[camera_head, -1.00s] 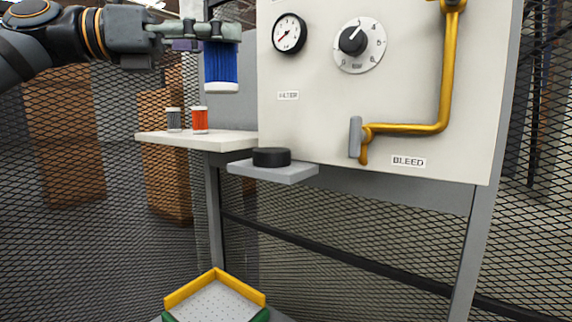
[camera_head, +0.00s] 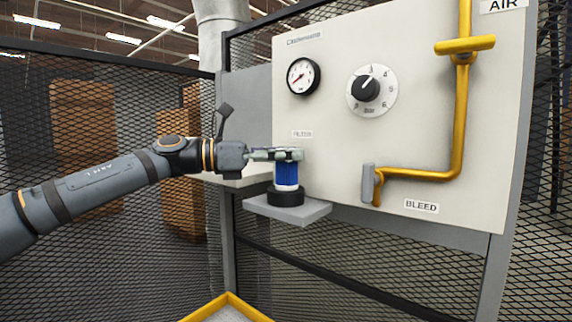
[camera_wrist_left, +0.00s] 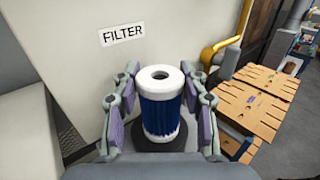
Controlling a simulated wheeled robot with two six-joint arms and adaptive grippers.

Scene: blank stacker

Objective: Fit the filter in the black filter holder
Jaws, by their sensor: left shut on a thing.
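The filter (camera_head: 287,173) is a blue pleated cylinder with white end caps. It stands upright over the black filter holder (camera_head: 286,197), a short round cup on a small grey ledge. Its lower white cap meets the holder's top in the head view; I cannot tell whether it is seated inside. My left gripper (camera_head: 290,154) is shut on the filter near its top. In the left wrist view the filter (camera_wrist_left: 160,112) stands between the purple finger pads, with the dark holder (camera_wrist_left: 158,144) below it. My right gripper is not in view.
A pale panel (camera_head: 335,130) stands close behind the ledge (camera_head: 300,213), with a gauge (camera_head: 303,76), a dial (camera_head: 371,90) and a yellow pipe (camera_head: 430,173). A pale side shelf (camera_head: 235,180) lies behind my left arm. A yellow-edged tray (camera_head: 228,300) is below.

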